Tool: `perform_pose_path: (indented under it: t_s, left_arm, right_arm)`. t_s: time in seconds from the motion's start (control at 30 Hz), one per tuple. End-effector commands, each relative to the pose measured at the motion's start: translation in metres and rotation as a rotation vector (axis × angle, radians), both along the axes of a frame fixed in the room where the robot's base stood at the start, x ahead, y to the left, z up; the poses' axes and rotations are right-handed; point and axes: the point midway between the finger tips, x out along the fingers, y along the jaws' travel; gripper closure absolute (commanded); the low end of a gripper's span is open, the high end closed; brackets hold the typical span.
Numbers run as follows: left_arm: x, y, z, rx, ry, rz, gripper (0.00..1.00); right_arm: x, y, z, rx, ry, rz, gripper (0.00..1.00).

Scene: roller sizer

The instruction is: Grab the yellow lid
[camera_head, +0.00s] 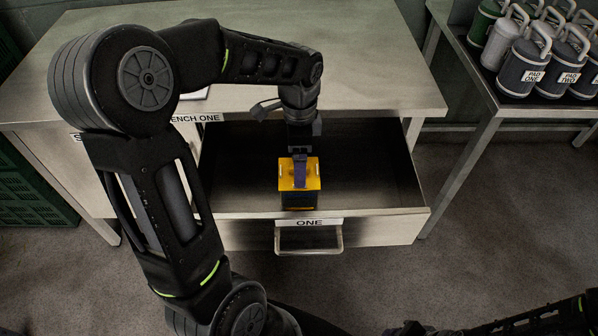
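The yellow lid (314,175) sits on top of a dark box-shaped container (300,202). The container stands inside the open drawer marked ONE (385,213), near its front wall. My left gripper (299,178) points down from above, and its purple fingers overlap the middle of the lid in this view. The fingers are seen nearly in line, so I cannot tell whether they are shut on it. Part of my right arm shows at the bottom right, with what looks like its gripper (408,328) at the picture's lower edge; its opening is not clear.
The bench top (380,85), with a label ending in "ENCH ONE", lies above and behind the drawer. A drawer handle (309,238) sticks out in front. Several dark, grey and green canisters (524,66) stand on a table at right. Green crates (30,190) are at left.

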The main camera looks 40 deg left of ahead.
Motion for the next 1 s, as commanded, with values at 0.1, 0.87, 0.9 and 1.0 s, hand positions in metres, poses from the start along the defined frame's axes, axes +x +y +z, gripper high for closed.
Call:
perform_pose_path:
  t_s: [0.1,0.87,0.9,1.0]
  left_arm:
    - [-0.002,-0.001,-0.020,-0.001,0.003,0.000,0.00]
    - [-0.001,-0.001,-0.034,-0.001,-0.001,0.000,0.00]
    - [-0.001,-0.001,-0.034,-0.001,-0.001,0.000,0.03]
    - [-0.001,-0.001,-0.034,-0.001,-0.001,0.000,0.11]
  right_arm:
    - [0.000,0.000,-0.001,0.000,0.000,0.000,0.64]
    - [0.000,0.000,-0.002,0.000,0.000,0.000,0.64]
    - [0.000,0.000,-0.002,0.000,0.000,0.000,0.64]
    - [0.000,0.000,-0.002,0.000,0.000,0.000,0.64]
